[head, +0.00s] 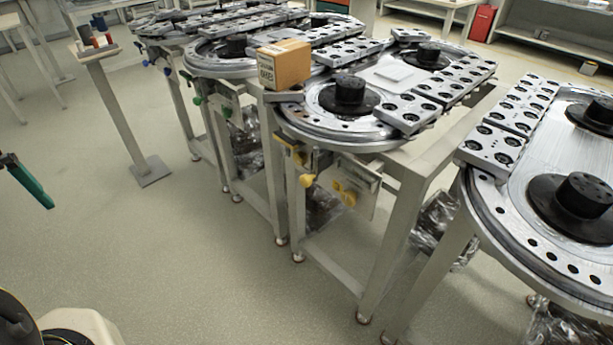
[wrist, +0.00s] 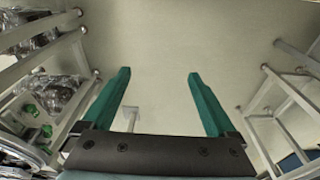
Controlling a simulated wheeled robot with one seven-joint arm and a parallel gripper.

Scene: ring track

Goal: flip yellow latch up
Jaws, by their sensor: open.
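The yellow latch (head: 307,180) is a small yellow piece on the front edge of the ring-track table at the middle of the head view. It appears to hang downward, though it is small. The latch does not show in the wrist view.
Ring-track tables stand in a row; one has green fittings (head: 196,99), another blue. A cardboard box (head: 284,64) rests at the yellow latch's table. A post stand (head: 122,115) holds small items. The floor (head: 190,250) between my arm and the tables is clear.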

